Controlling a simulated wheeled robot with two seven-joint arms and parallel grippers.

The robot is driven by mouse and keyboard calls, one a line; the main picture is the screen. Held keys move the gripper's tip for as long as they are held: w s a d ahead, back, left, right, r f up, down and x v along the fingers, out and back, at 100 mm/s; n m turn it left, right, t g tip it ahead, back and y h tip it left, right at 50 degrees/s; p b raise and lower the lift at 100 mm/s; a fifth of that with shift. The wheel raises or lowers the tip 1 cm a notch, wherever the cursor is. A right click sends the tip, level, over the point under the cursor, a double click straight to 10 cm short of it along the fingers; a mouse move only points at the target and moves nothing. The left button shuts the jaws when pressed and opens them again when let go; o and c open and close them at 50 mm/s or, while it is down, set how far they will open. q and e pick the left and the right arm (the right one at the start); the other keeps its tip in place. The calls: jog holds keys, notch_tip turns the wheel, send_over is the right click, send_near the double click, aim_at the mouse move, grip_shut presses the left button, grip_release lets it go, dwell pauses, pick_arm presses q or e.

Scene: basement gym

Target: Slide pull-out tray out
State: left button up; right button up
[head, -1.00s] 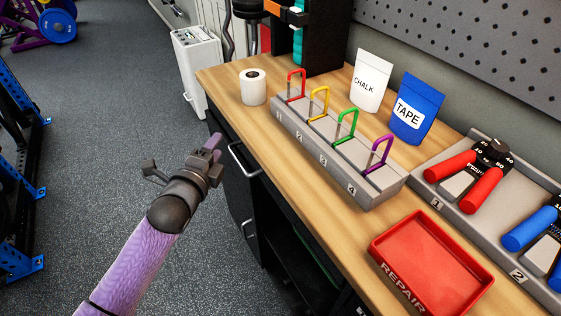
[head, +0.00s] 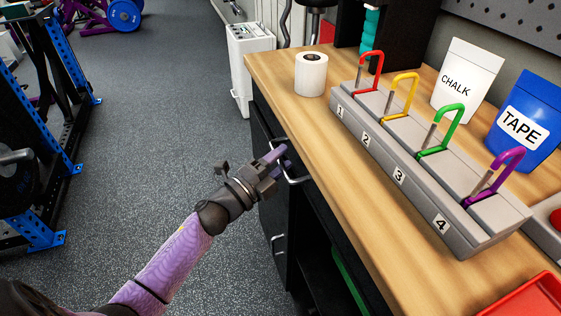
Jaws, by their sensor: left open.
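Under the wooden workbench top is a black cabinet front with an upper bar handle (head: 297,180), which looks like the pull-out's handle. The front looks shut against the cabinet. My left gripper (head: 281,156) is open, with its purple fingertips right at this upper handle. I cannot tell whether the fingers are around the bar or only beside it. The gripper hides part of the handle. My right gripper is not in view.
A lower handle (head: 277,245) and an open shelf with a green item (head: 347,276) are below. On the bench (head: 318,135) stand a white roll (head: 311,80), a grey numbered rack (head: 420,196) with coloured loops, and chalk (head: 467,80) and tape (head: 524,122) pouches. Floor left of the cabinet is clear.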

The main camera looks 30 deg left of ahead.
pick_arm(q)
grip_shut()
dwell(1.4)
